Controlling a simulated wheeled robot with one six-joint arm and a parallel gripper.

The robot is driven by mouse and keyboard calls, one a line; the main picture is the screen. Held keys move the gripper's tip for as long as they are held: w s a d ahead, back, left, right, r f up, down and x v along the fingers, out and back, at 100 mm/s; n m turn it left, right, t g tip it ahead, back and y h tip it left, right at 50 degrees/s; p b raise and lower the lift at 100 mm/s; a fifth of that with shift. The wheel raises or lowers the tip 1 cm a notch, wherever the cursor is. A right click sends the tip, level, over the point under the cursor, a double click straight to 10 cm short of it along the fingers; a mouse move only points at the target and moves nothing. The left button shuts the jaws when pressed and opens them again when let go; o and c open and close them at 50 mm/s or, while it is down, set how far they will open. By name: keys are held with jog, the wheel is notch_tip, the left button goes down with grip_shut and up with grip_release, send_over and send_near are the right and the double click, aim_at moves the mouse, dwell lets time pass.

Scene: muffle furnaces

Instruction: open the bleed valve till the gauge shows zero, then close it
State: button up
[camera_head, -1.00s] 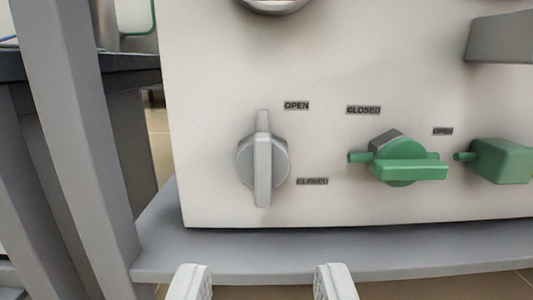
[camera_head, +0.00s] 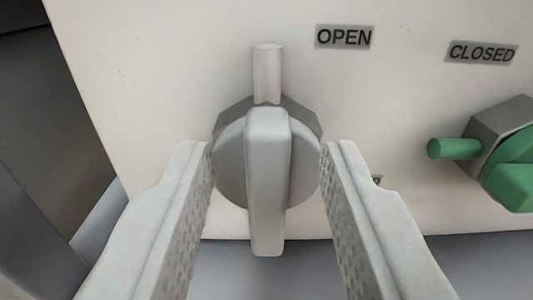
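A grey round valve knob (camera_head: 268,180) with a raised bar handle sits on the white panel (camera_head: 150,60). Its bar stands upright, and a short grey pipe stub (camera_head: 267,72) shows above it. My gripper (camera_head: 267,160) is open, with one ribbed finger on each side of the knob; whether either finger touches it I cannot tell. An OPEN label (camera_head: 343,37) is at the upper right of the knob. The label at its lower right is mostly hidden behind my right finger. The gauge's face is not in view.
A green valve (camera_head: 510,165) with a green pipe stub (camera_head: 453,149) is to the right, under a CLOSED label (camera_head: 482,52). A grey surface lies below the panel. A dark gap and a grey post are at the left.

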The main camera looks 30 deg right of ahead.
grip_shut()
jog(key=shift+n, duration=0.4)
jog(key=n, duration=0.3)
jog(key=shift+w+a+n, duration=0.2)
jog(key=shift+a+n, duration=0.1)
jog(key=shift+n, duration=0.1)
jog(key=n, duration=0.4)
jog(key=shift+w+a+f+n, duration=0.15)
jog(key=shift+a+f+n, duration=0.05)
jog(key=shift+n, duration=0.1)
jog(key=n, duration=0.4)
jog(key=shift+w+a+f, duration=0.15)
jog(key=shift+f, duration=0.15)
jog(key=n, duration=0.4)
jog(key=shift+a+f+n, duration=0.1)
jog(key=shift+f+n, duration=0.2)
